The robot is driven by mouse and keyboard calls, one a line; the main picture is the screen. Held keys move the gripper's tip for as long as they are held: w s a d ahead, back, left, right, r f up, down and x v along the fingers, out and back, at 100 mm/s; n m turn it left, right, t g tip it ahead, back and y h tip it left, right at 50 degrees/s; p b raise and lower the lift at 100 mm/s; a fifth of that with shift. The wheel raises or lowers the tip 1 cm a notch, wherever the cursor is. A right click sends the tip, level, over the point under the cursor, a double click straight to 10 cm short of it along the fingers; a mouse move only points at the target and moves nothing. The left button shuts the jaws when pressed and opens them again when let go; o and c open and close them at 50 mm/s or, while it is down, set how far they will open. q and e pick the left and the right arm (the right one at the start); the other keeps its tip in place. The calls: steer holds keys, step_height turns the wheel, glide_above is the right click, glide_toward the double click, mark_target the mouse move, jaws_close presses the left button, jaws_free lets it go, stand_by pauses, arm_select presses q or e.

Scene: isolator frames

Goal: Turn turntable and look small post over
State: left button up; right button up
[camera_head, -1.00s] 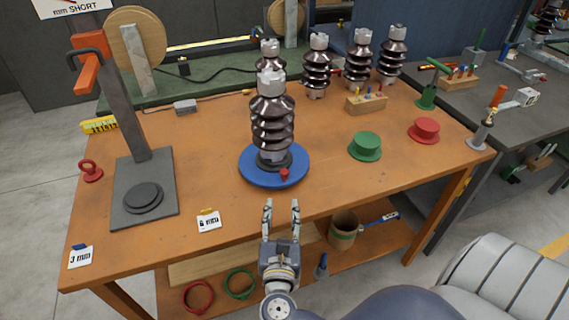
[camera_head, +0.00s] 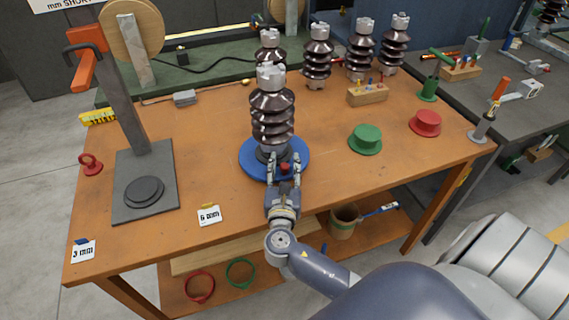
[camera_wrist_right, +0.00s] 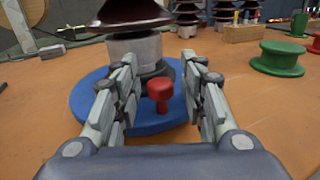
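A blue round turntable (camera_head: 249,163) lies on the orange workbench. A dark brown ribbed post insulator (camera_head: 272,118) with grey metal ends stands upright on it. A red knob (camera_wrist_right: 160,89) sticks up near the turntable's front rim. My right gripper (camera_head: 285,162) is at the front of the turntable, fingers open. In the right wrist view the red knob is between the two fingers (camera_wrist_right: 160,85), with a gap on both sides. My left gripper is not in view.
Several more insulators (camera_head: 317,62) stand at the back. A green flanged cap (camera_head: 365,139) and a red one (camera_head: 425,122) lie right. A grey stand with an orange clamp (camera_head: 132,110) is left. The 6 mm card (camera_head: 209,215) lies at the front edge.

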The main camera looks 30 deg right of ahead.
steer(key=shift+d, duration=0.1)
jaws_close()
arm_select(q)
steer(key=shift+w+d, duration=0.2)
arm_select(e)
steer(key=shift+w, duration=0.1)
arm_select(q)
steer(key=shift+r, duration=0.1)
arm_select(e)
steer(key=shift+d+f+y, duration=0.1)
steer(key=shift+f+y, duration=0.15)
steer(key=shift+y, duration=0.05)
